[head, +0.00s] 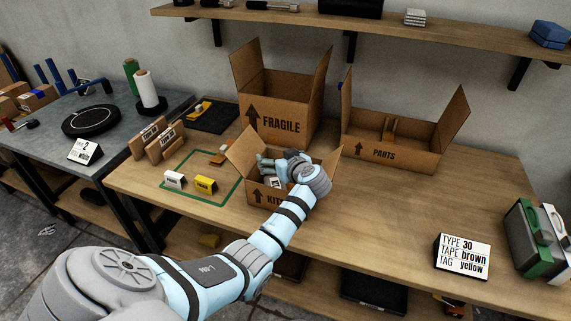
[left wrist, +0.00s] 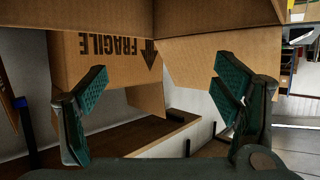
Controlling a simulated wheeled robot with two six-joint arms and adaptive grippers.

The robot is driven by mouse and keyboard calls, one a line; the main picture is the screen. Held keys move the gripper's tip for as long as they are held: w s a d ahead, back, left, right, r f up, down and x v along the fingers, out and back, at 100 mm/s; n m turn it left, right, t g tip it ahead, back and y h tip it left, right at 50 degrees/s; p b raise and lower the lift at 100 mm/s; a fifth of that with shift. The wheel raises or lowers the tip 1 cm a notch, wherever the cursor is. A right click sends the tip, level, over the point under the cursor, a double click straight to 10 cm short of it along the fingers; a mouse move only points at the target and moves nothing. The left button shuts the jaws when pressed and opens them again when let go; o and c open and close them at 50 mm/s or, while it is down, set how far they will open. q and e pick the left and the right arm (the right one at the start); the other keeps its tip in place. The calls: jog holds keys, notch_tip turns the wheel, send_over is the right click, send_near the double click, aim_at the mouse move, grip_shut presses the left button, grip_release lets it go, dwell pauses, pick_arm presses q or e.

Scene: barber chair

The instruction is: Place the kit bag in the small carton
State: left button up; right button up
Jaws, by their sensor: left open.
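The small carton (head: 259,193), brown with open flaps and partly hidden "KIT" lettering, stands on the wooden bench. My left gripper (head: 274,170) is at its mouth, among the flaps; my arm hides part of the opening. In the left wrist view the left gripper (left wrist: 150,105) has its two teal-padded fingers wide apart, with nothing between them. I cannot single out the kit bag for sure. Upright brown packs (head: 150,136) with labels stand left of the carton. A small brown piece (head: 216,156) lies by the green outline. My right gripper is not in view.
The tall FRAGILE carton (head: 275,108) stands just behind; it fills much of the left wrist view (left wrist: 100,60). The PARTS carton (head: 385,153) is behind right. The bench front right of the carton is clear up to a sign (head: 463,257).

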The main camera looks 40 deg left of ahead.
pick_arm(q)
jog(key=p+v, duration=0.3)
jog(key=v, duration=0.9)
